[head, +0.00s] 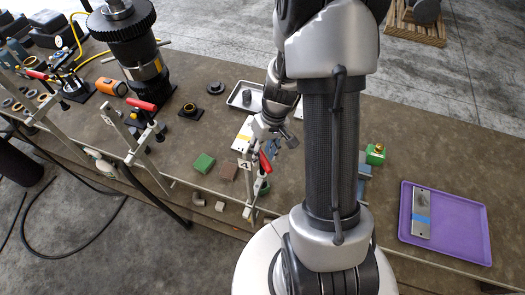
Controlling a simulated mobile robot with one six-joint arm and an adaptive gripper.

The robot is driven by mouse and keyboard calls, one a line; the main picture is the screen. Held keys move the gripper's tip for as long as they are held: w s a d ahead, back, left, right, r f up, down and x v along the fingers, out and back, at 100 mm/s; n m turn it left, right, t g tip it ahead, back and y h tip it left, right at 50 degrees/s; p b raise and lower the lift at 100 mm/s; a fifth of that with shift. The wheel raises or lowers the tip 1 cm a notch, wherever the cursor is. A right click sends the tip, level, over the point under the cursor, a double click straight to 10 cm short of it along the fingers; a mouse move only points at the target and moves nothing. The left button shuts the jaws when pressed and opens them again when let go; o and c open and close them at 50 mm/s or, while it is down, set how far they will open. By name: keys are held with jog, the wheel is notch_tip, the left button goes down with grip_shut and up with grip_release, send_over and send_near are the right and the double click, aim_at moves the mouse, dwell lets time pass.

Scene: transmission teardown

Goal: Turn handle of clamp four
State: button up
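Clamp four stands at the table's front edge, marked by a white plate with a 4 (244,163). Its red handle (265,162) stands up, slightly tilted, just right of the plate. My gripper (275,142) is right above the handle, pointing down. Its fingers look spread apart, one to the left and one to the right, with nothing seen between them. I cannot tell whether a finger touches the handle. My arm hides part of the table behind and right of the clamp.
Another red-handled clamp (142,105) stands to the left, near a tall black gear assembly (128,45). Green (203,163) and brown (228,172) blocks lie left of clamp four. A purple tray (470,238) with a metal plate lies at the right. A grey tray (239,101) is behind.

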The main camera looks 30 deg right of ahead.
jog(key=shift+c, duration=0.5)
grip_shut()
jog(key=shift+m+t+b, duration=0.3)
jog(key=shift+m+b, duration=0.45)
jog(key=shift+m, duration=0.45)
jog(key=m, duration=0.1)
jog(key=m+b, duration=0.1)
jog(key=m, duration=0.1)
jog(key=shift+s+d+t, duration=0.1)
jog(key=shift+s+t, duration=0.1)
jog(key=shift+t, duration=0.1)
jog(key=m+h, duration=0.1)
jog(key=m, duration=0.3)
jog(key=shift+s, duration=0.1)
jog(key=shift+m+t, duration=0.3)
jog(key=shift+m, duration=1.1)
jog(key=shift+s, duration=0.1)
